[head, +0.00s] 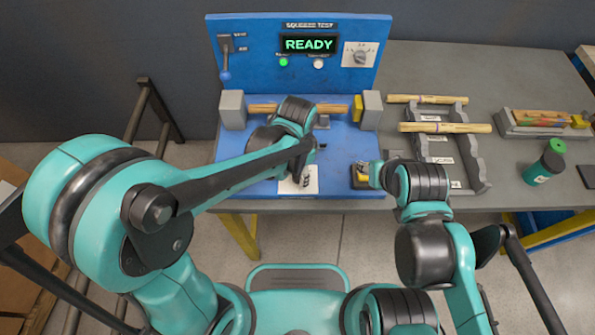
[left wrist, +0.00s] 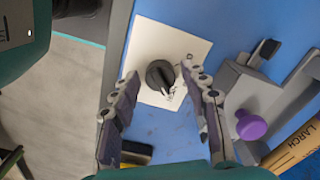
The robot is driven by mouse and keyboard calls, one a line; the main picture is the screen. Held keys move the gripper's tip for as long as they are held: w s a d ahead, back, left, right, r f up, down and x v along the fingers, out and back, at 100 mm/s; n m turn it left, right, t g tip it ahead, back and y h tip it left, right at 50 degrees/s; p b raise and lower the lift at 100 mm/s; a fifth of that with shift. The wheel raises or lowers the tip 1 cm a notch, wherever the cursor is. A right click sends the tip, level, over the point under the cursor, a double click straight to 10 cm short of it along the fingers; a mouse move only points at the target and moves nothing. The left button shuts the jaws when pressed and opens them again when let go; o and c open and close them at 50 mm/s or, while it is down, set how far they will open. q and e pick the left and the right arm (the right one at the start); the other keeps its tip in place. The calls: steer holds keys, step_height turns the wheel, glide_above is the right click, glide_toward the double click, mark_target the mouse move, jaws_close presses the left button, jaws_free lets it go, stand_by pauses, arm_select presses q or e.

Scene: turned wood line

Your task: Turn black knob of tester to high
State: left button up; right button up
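The blue tester (head: 345,150) stands on the table, its screen reading READY. Its black knob (left wrist: 160,76) sits on a white plate (left wrist: 148,45) on the tester's base; the plate also shows in the head view (head: 312,177). My left gripper (left wrist: 160,76) is open, one finger on each side of the knob, with a visible gap on both sides. The knob's pointer and the plate's marks are too small to read. My right gripper (head: 371,172) is low by the tester's front right corner, beside a small black and yellow block (head: 359,182); its fingers are unclear.
A wooden rod (head: 335,108) lies between grey blocks on the tester. The back panel has a blue-balled lever (head: 226,75) and a grey dial (head: 361,57). A purple button (left wrist: 252,125) shows near the gripper. Right are a rod rack (head: 477,165) and a dark green-lidded jar (head: 540,170).

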mark_target(297, 174)
arm_select(q)
step_height(297, 174, up, 12)
stand_by(0.7)
stand_by(0.4)
